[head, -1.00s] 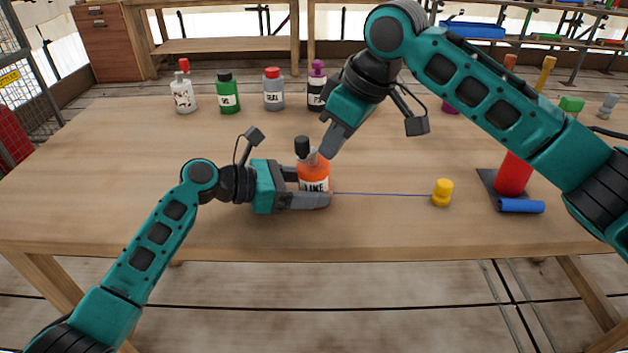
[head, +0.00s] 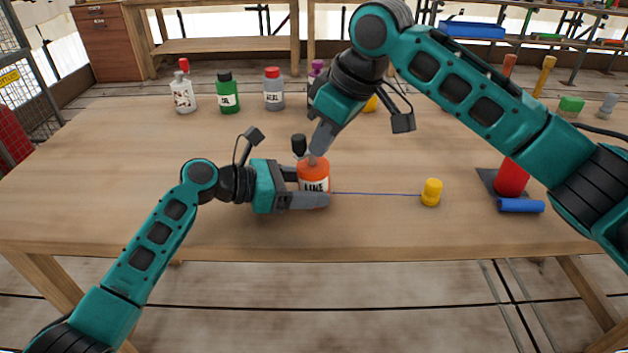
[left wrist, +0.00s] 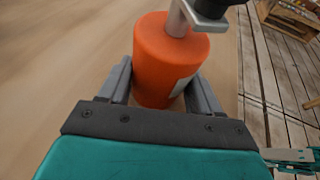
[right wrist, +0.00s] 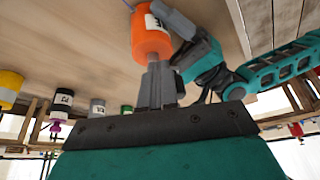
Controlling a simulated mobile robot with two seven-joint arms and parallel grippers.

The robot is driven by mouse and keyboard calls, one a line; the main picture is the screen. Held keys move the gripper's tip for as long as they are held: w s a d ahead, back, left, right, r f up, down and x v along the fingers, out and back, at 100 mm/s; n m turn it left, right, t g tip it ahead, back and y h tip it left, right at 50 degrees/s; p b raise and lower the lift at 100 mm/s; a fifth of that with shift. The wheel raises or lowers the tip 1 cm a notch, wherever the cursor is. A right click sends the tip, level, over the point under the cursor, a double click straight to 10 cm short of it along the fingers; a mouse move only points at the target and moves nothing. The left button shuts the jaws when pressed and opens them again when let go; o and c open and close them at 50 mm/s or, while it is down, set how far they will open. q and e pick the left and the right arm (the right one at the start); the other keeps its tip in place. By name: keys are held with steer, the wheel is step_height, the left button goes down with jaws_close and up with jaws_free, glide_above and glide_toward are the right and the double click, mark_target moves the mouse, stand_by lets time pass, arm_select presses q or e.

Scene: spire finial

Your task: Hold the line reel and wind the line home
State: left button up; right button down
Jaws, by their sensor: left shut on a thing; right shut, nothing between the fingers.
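The orange line reel (head: 313,172) stands upright on the table, its label partly readable. My left gripper (head: 310,197) is shut on its sides; the left wrist view also shows the reel (left wrist: 165,65) between the fingers. A grey crank with a black knob (head: 299,145) is on top; the knob is at the left rear in the head view. My right gripper (head: 316,152) is shut and empty, pointing down at the reel's top beside the knob; I cannot tell whether it touches the crank. A thin blue line (head: 375,194) runs right to a yellow weight (head: 432,193).
Bottles, including a green one (head: 228,94) and a grey one (head: 273,91), stand along the back. A red cylinder (head: 511,178) on a dark pad and a blue roll (head: 521,206) lie to the right. The table's front and left are clear.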

steer(key=shift+s+a, duration=0.1)
steer(key=shift+a, duration=0.25)
steer(key=shift+s, duration=0.1)
steer(key=shift+d+r, duration=0.15)
steer(key=shift+d, duration=0.1)
step_height(320, 180, up, 7)
stand_by(0.7)
stand_by(0.4)
steer(key=shift+s+d+f, duration=0.1)
steer(key=shift+s+f, duration=0.15)
steer(key=shift+f, duration=0.85)
steer(key=shift+s+f, duration=0.25)
steer(key=shift+f, duration=0.8)
steer(key=shift+f, duration=0.1)
stand_by(0.9)
